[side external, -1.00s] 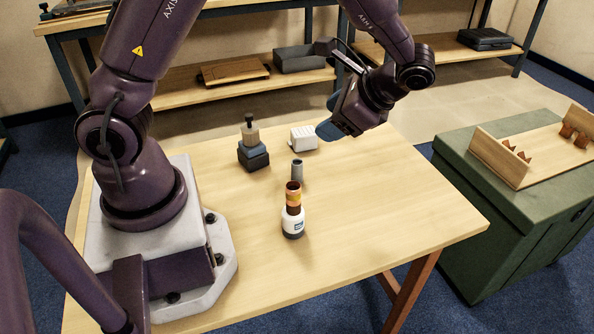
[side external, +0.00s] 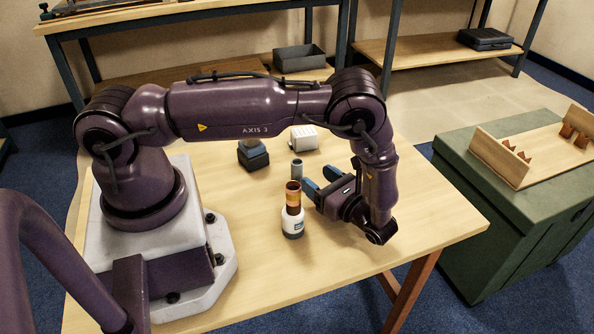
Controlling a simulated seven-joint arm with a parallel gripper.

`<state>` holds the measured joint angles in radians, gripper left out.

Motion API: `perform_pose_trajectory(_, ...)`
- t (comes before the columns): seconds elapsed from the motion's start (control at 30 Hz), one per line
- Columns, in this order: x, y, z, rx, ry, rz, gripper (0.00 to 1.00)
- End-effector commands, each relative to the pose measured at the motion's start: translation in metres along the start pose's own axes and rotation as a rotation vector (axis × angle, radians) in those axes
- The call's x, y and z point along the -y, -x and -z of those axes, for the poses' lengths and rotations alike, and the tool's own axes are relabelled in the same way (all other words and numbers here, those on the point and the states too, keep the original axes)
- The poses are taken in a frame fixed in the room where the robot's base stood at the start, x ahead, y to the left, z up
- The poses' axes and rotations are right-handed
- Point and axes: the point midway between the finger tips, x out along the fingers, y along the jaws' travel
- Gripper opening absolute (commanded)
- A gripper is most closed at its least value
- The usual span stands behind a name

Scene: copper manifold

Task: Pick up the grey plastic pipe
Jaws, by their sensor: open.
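The grey plastic pipe (side external: 296,169) stands upright on the wooden table (side external: 250,270), just behind a copper-coloured pipe piece (side external: 293,195). The copper piece stands in a white and black holder (side external: 293,224) and hides the grey pipe's lower part. My gripper (side external: 319,181) is low over the table, to the right of the grey pipe. Its two blue fingers are apart, with nothing between them, and point left toward the pipe. A small gap shows between the fingertips and the pipe. Their exact height against it is hard to tell.
A white ribbed block (side external: 304,138) stands at the back. The table's right side is clear. A green chest (side external: 480,215) with a wooden rack (side external: 502,158) stands beyond the right edge.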

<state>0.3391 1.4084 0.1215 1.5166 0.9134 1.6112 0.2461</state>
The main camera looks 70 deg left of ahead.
Motion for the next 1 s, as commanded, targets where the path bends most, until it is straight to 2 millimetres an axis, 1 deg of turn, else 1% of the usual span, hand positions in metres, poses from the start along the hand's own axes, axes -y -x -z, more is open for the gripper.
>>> perform_pose_trajectory(0.03,0.0,-0.011,-0.001,0.001,-0.001,-0.003,0.58)
perform_pose_trajectory(0.13,0.0,-0.027,0.0,-0.001,0.0,-0.003,0.58)
perform_pose_trajectory(0.2,0.0,-0.035,-0.001,-0.001,0.0,-0.002,0.58)
perform_pose_trajectory(0.37,0.0,-0.045,-0.001,-0.002,0.0,-0.002,0.58)
perform_pose_trajectory(0.47,-0.002,-0.058,-0.001,-0.001,0.0,-0.004,0.58)
perform_pose_trajectory(0.6,-0.003,-0.08,-0.003,-0.002,0.0,-0.004,0.58)
perform_pose_trajectory(0.7,-0.002,-0.09,-0.002,-0.003,0.001,-0.003,0.58)
perform_pose_trajectory(0.8,-0.002,-0.094,-0.002,-0.003,0.001,-0.001,0.58)
perform_pose_trajectory(0.97,-0.002,-0.094,-0.002,-0.003,0.001,-0.001,0.58)
perform_pose_trajectory(1.0,-0.002,-0.094,-0.002,-0.003,0.001,-0.001,0.55)
